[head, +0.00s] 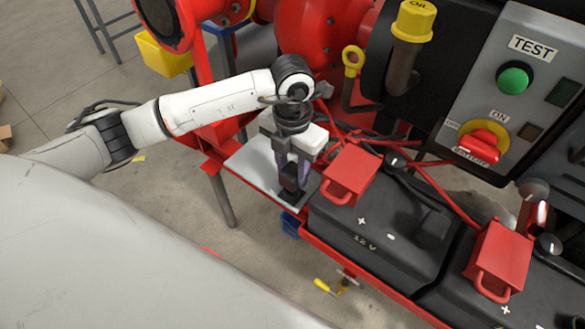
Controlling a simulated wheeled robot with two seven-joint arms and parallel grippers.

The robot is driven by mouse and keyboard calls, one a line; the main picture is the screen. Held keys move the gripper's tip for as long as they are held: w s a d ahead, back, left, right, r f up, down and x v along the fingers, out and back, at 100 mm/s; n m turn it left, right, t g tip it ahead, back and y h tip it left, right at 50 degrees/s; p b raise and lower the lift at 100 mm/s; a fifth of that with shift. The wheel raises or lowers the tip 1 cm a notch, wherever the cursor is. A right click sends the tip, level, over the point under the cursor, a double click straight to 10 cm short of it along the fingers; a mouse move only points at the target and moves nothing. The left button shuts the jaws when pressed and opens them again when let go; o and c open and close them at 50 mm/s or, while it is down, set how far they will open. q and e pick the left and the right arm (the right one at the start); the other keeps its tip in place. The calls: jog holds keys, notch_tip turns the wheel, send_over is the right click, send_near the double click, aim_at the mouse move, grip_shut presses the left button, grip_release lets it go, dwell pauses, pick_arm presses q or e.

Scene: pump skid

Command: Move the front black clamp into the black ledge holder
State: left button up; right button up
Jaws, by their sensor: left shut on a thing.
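My left gripper (291,180) reaches in from the left and points down over the front corner of a pale grey ledge plate (250,168). It is shut on a dark piece, which seems to be the black clamp (290,183). The fingers hide much of it. A small black base (292,196) shows right under the fingertips on the ledge, and seems to be the black holder. I cannot tell whether the clamp is seated in it or just above. My right gripper is not in view.
Black batteries (378,232) with red covers (351,174) stand right of the ledge, and red cables (425,163) cross behind. A control panel (528,85) and a yellow-capped oil filler (412,22) stand further back. The floor (185,205) left of the ledge is mostly clear.

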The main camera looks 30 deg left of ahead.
pick_arm(q)
jog(key=shift+f+b, duration=1)
jog(key=shift+f, duration=0.3)
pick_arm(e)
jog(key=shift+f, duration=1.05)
pick_arm(q)
jog(key=o, duration=1.4)
jog(key=shift+c, duration=0.2)
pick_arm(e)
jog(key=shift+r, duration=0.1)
pick_arm(q)
jog(key=shift+w+r, duration=0.1)
jog(key=shift+r, duration=0.5)
notch_tip(320, 180, up, 8)
jog(key=shift+r, duration=0.55)
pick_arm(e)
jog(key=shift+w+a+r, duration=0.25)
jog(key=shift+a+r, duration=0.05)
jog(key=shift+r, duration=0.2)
